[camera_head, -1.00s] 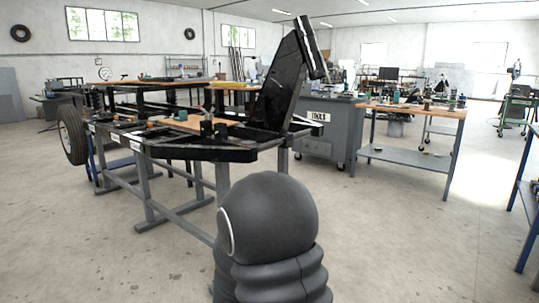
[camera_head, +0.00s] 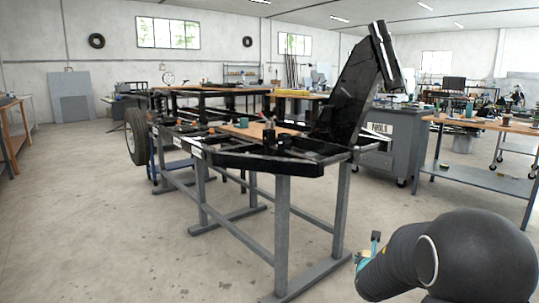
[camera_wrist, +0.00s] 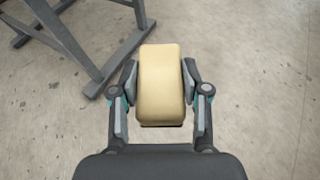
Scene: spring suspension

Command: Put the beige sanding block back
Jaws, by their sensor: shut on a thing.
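The beige sanding block (camera_wrist: 161,85) is between the two fingers of my gripper (camera_wrist: 161,88) in the wrist view, with a finger pressed against each side. It is held in the air above the concrete floor. In the head view my gripper (camera_head: 371,252) shows small at the end of my dark arm at the lower right. A bit of the beige block (camera_head: 364,257) seems to show there, mostly hidden by the gripper and arm.
A black chassis frame (camera_head: 262,158) on grey legs stands ahead, with a wooden board (camera_head: 250,131) on it. A grey tool cabinet (camera_head: 385,152) and a workbench (camera_head: 480,176) stand to the right. A grey stand's leg (camera_wrist: 66,38) is close at the wrist view's upper left. Floor on the left is clear.

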